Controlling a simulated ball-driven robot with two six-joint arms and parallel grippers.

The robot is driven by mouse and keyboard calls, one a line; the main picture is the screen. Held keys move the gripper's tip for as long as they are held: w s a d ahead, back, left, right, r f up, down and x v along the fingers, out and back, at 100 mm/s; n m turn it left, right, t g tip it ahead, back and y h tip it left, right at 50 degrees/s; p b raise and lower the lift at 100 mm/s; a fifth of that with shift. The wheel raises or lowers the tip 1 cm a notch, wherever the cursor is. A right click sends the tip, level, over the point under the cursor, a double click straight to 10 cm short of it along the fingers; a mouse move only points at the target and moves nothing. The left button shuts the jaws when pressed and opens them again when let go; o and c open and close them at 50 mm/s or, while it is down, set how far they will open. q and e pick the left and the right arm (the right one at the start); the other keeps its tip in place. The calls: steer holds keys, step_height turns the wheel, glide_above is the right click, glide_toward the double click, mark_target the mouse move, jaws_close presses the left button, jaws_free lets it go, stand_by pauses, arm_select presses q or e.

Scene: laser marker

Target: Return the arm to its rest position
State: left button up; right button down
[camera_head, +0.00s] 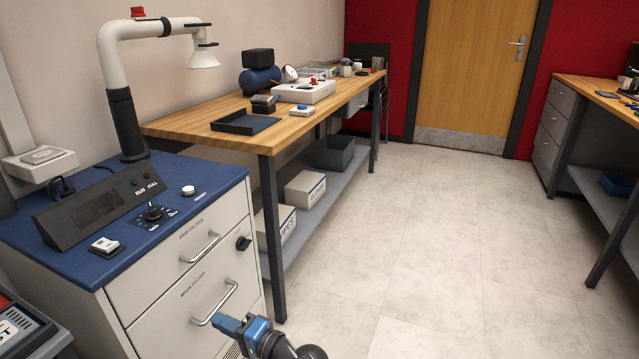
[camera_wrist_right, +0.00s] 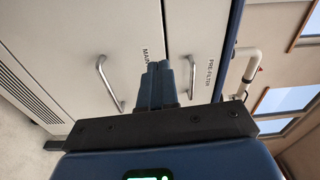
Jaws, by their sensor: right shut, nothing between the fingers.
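My right gripper (camera_head: 240,324) is at the bottom of the head view, in front of the lower drawer of the white cabinet (camera_head: 150,315). Its blue fingers are together with nothing between them, and they show in the right wrist view (camera_wrist_right: 157,84). In the head view the fingertips overlap the area just below the lower drawer handle (camera_head: 214,305); I cannot tell whether they touch the drawer front. Both drawers look closed. My left gripper is not in view.
The cabinet's blue top (camera_head: 180,206) carries a control panel (camera_head: 97,206), a knob (camera_head: 152,212), a rocker switch (camera_head: 104,246) and a white extraction arm (camera_head: 113,55). A wooden workbench (camera_head: 185,123) stands behind. The floor (camera_head: 430,250) to the right is clear.

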steer(key=s+d+f+n+t+h, duration=0.1)
steer(key=d+t+h, duration=0.4)
steer(key=d, duration=0.8)
steer(key=s+d+f+n+t+h, duration=0.15)
steer(key=d+t+h, duration=0.4)
steer(key=d, duration=0.85)
steer(key=s+d+f+n+h, duration=0.1)
steer(key=s+d+f+h, duration=0.15)
steer(key=s+d, duration=0.8)
steer(key=s+d+f+h, duration=0.1)
steer(key=s+d+h, duration=0.3)
steer(key=s+d, duration=0.65)
step_height(320, 180, up, 32)
steer(key=s+a+p, duration=0.1)
steer(key=a+p, duration=0.1)
steer(key=p, duration=2.9)
steer(key=shift+s+a, duration=0.15)
steer(key=shift+s, duration=0.15)
steer(key=shift+f+t, duration=0.1)
steer(key=shift+t, duration=0.15)
